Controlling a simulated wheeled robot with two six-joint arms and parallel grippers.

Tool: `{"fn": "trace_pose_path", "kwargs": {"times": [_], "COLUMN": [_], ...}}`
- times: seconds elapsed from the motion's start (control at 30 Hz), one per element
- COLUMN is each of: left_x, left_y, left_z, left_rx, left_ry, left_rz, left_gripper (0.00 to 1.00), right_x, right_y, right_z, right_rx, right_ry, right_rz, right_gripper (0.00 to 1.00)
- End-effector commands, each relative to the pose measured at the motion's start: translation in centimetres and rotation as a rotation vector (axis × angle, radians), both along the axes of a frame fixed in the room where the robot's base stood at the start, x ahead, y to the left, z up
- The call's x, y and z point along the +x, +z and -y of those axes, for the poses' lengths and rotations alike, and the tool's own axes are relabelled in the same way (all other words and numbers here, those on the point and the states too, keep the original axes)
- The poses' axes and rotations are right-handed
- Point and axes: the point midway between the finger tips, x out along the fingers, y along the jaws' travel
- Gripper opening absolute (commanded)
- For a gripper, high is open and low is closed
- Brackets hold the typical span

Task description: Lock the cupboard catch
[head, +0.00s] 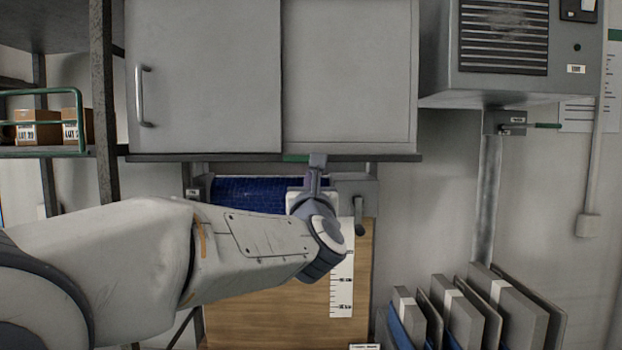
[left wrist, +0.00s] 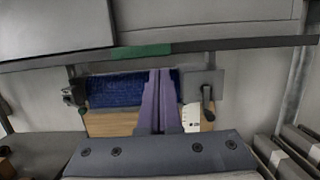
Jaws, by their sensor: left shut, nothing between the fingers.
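The grey cupboard (head: 204,80) has two flat door panels and a bar handle (head: 141,96) on its left panel. I cannot tell for certain which part is the catch. A grey plate with a dark, downward-hanging lever (head: 360,228) is below the rail, right of my gripper; the lever also shows in the left wrist view (left wrist: 207,97). My left gripper (head: 318,158) is shut and empty, pointing up near the rail, just right of the strip. Contact is unclear.
A blue roll (head: 248,193) and a wooden board (head: 265,310) with a white scale (head: 341,280) are below the cupboard. Upright panels (head: 510,305) stand lower right. A shelf with cartons (head: 36,128) is at left.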

Motion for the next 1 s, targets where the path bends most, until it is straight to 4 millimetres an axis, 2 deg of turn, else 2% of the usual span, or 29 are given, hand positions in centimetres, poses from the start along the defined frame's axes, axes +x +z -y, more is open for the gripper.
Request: {"fn": "trace_pose_path", "kwargs": {"times": [0.1, 0.53, 1.0], "left_x": [0.0, 0.0, -0.1], "left_y": [0.8, 0.9, 1.2], "left_z": [0.0, 0.0, 0.2], "left_rx": [0.001, 0.000, -0.072], "left_ry": [0.000, 0.001, -0.001], "left_rz": [-0.001, -0.001, 0.000], "left_gripper": [0.00, 0.00, 0.00], "right_x": [0.0, 0.0, 0.0], "right_y": [0.9, 0.9, -0.4], "right_z": [0.0, 0.0, 0.0], "right_rx": [0.000, 0.000, 0.000], "right_ry": [0.001, 0.001, -0.001], "right_rz": [0.000, 0.000, 0.000], "right_gripper": [1.00, 1.00, 1.00]}}
